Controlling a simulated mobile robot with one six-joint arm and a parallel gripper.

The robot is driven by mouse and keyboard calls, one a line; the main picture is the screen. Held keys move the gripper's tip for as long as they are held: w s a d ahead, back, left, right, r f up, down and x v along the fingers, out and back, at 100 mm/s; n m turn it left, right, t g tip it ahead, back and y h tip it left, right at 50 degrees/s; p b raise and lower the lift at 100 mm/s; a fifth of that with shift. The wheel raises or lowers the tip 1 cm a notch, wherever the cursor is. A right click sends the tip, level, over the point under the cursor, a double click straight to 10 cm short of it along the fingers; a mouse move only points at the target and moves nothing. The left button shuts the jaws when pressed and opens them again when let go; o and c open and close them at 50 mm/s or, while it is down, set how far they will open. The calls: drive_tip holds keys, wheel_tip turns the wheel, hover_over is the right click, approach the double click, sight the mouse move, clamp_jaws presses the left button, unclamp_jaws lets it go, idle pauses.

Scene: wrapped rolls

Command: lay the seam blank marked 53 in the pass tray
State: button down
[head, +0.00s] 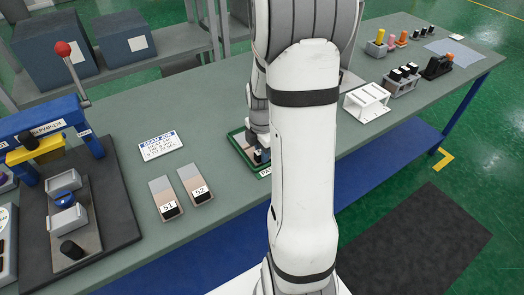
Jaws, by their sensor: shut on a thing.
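The pass tray (236,137) is green-rimmed and stands on the bench, its label cut off after "PA" by my arm. My gripper (258,156) is low at the tray, mostly hidden behind my white arm. It is shut on a small, mostly hidden thing, seemingly a seam blank; no number on it can be read. The seam blank marked 51 (164,195) and the seam blank marked 52 (195,181) lie side by side on the bench left of the tray. No blank marked 53 can be made out.
A white printed card (160,145) lies behind the blanks. A blue press with a red-knobbed lever (63,49) stands at the left. A white rack (367,101) and holders with black-topped pieces (402,80) stand at the right. Bench (215,230) is bare in front of the blanks.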

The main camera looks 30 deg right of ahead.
drive_tip(key=c, duration=1.2)
unclamp_jaws()
drive_tip(key=shift+o, duration=0.2)
wheel_tip(320, 180, up, 8)
drive_tip(key=shift+w+f, duration=0.1)
drive_tip(key=shift+w, duration=0.05)
